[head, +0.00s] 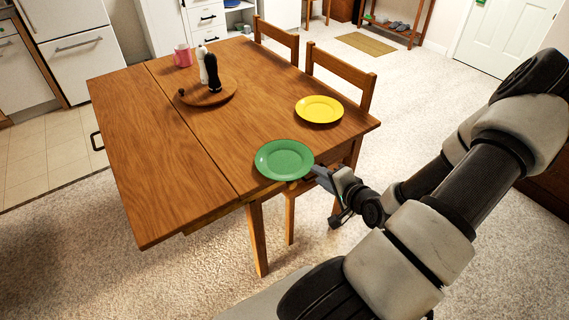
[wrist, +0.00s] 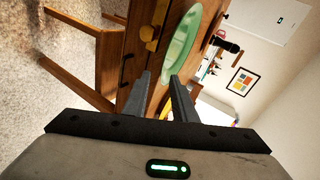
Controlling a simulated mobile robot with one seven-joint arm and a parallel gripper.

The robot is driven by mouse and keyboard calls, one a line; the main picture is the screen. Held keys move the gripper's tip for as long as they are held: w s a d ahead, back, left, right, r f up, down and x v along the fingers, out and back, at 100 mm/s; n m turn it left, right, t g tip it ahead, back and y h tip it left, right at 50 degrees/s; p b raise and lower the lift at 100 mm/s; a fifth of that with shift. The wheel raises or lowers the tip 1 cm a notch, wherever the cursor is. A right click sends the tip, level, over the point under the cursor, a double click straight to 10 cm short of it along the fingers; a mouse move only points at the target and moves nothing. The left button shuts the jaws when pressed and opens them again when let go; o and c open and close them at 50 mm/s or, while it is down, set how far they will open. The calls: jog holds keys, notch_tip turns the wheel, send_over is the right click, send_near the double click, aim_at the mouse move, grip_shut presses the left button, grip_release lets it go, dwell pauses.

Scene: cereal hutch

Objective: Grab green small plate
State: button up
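The green small plate (head: 284,160) lies flat at the near edge of the wooden table, its rim reaching over the edge. My gripper (head: 317,173) is just right of the plate, close to its rim. In the wrist view the plate (wrist: 186,44) appears tilted on its side, ahead of the fingers. My gripper's two fingers (wrist: 160,80) stand apart, and the plate's near rim shows at the gap between their tips. I cannot tell whether a finger touches the plate.
The wooden table (head: 170,160) also bears a yellow plate (head: 319,109), a round wooden board (head: 225,96) with a black mill (head: 212,72) and a white shaker (head: 202,66), and a pink mug (head: 182,56). Chairs (head: 340,77) stand along the far right side. The table's left half is clear.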

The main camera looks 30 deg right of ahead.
jog(key=x, duration=0.2)
jog(key=b+x, duration=0.1)
jog(key=x, duration=0.2)
jog(key=shift+w+a+r, duration=0.1)
jog(key=shift+w+r, duration=0.05)
jog(key=shift+w, duration=0.15)
grip_shut()
jog(key=shift+r, duration=0.1)
